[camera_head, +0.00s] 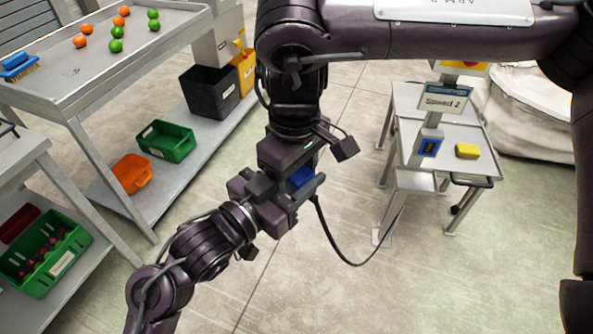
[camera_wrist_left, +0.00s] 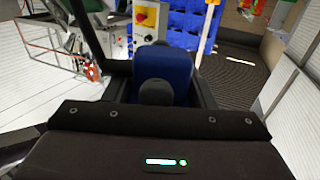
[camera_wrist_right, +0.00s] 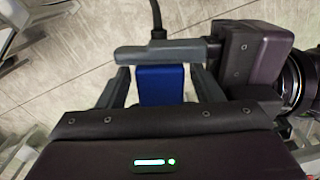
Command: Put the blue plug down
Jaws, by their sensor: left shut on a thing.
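The blue plug (camera_head: 299,178) is in the air between my two grippers, above the floor. A black cable (camera_head: 340,257) hangs from it in a loop towards the cart. My left gripper (camera_head: 303,181), on the arm from the lower left, is shut on the plug. The plug (camera_wrist_left: 167,70) fills the space between its fingers in the left wrist view. My right gripper (camera_wrist_right: 161,82) points down from above. Its fingers stand on both sides of the plug (camera_wrist_right: 160,86), with a visible gap. A left finger (camera_wrist_right: 160,54) lies across beyond the plug.
A grey cart (camera_head: 460,135) with a "Speed 2" sign (camera_head: 443,102), a blue-faced unit (camera_head: 429,147) and a yellow block (camera_head: 467,151) stands at right. A shelf table (camera_head: 140,52) with orange and green balls is at upper left. The floor between is mostly clear.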

